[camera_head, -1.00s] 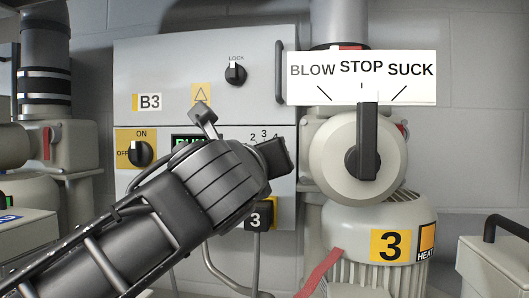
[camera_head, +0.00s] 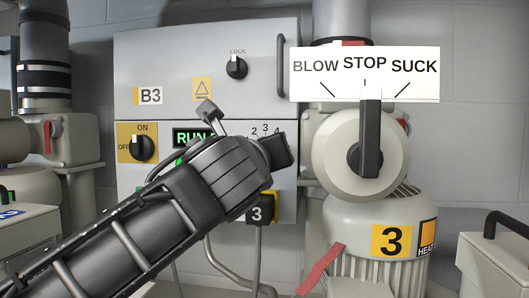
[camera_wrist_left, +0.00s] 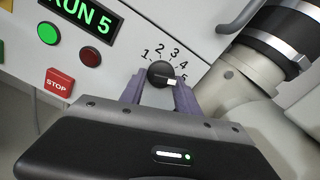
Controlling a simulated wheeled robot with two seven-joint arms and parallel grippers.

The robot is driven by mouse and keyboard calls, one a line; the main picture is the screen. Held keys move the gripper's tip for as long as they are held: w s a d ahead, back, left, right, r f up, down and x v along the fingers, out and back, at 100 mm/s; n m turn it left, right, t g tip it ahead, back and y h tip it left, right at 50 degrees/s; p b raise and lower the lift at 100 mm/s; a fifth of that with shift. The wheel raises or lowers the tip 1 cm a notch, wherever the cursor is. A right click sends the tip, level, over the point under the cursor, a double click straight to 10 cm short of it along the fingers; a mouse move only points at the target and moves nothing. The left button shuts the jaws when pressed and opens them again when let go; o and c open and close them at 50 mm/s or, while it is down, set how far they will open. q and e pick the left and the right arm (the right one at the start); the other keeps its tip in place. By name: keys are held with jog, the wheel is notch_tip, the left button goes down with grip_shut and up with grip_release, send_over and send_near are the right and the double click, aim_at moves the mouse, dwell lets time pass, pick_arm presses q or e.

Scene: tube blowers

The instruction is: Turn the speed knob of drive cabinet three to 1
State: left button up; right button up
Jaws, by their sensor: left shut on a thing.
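The speed knob (camera_wrist_left: 158,73) is a round black dial on the drive cabinet (camera_head: 215,75). Its white pointer mark faces right, toward the 5 on the scale of 1 to 5. My left gripper (camera_wrist_left: 160,84) has its two purple fingers on either side of the knob, shut on it. In the head view my left arm and gripper (camera_head: 277,150) hide the knob, with only the scale numbers 2, 3 and 4 showing above. The green display (camera_wrist_left: 82,17) reads RUN 5. My right gripper is not in view.
A green button (camera_wrist_left: 48,33), a dark red button (camera_wrist_left: 90,57) and a red STOP button (camera_wrist_left: 58,83) sit left of the knob. A blower valve with a black lever (camera_head: 370,130) stands right of the cabinet, its lever at STOP. An ON/OFF switch (camera_head: 142,148) is at left.

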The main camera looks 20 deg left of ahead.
pick_arm(q)
jog(key=shift+d+r, duration=0.15)
jog(key=shift+d, duration=0.1)
grip_shut()
